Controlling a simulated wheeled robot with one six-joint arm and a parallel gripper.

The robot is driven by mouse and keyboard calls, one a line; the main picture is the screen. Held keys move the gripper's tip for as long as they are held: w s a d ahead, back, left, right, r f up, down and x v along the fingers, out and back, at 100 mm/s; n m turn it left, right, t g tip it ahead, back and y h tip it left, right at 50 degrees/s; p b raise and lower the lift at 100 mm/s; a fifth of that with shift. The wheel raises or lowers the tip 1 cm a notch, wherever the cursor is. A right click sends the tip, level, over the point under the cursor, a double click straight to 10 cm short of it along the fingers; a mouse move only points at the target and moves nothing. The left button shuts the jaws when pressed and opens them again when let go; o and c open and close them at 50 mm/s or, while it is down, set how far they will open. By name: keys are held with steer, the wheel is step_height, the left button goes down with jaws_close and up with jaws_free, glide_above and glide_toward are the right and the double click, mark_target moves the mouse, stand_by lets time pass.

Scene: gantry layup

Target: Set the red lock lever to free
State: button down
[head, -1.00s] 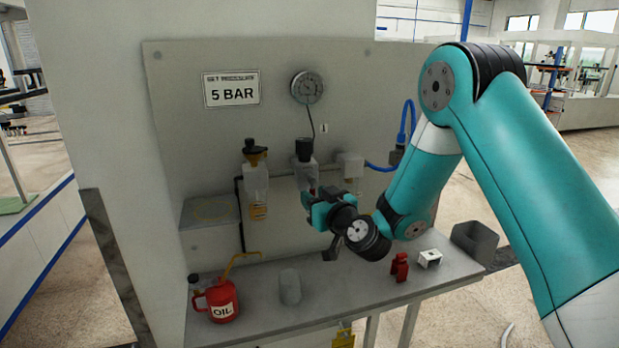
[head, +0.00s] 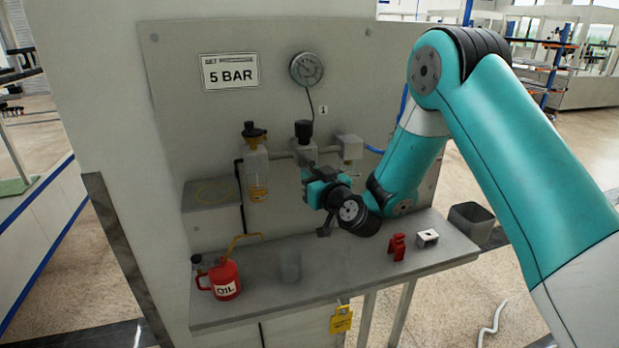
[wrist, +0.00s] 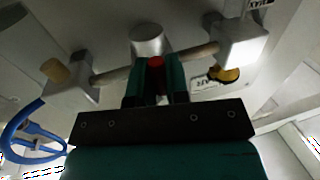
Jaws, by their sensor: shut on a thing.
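The red lock lever (wrist: 156,63) shows in the wrist view as a small red piece between my two fingers, below a pale round cap (wrist: 147,40). My gripper (wrist: 156,76) is shut on it. In the head view my gripper (head: 309,178) is just under the regulator (head: 305,150) with the black knob, on the wall panel. The lever is hidden there by the gripper, and its set position cannot be read.
A filter bowl (head: 257,175) hangs left of the regulator, with a gauge (head: 306,69) above. On the bench (head: 345,265) stand a red oil can (head: 225,280), a clear cup (head: 289,266), a red item (head: 397,247) and a white block (head: 427,238). A yellow padlock (head: 341,319) hangs at the front edge.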

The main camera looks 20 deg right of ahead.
steer(key=shift+a+m, duration=0.15)
steer(key=shift+m, duration=0.15)
steer(key=m, duration=0.2)
steer(key=f+m, duration=0.1)
steer(key=m, duration=0.1)
steer(key=f+m+t, duration=0.1)
steer(key=m, duration=0.1)
steer(key=shift+w+a+f+h, duration=0.15)
steer(key=shift+a+h, duration=0.15)
steer(key=shift+h, duration=0.1)
steer(key=shift+r, duration=0.2)
stand_by(0.8)
steer(key=c, duration=1.2)
jaws_free()
steer(key=shift+o, duration=0.2)
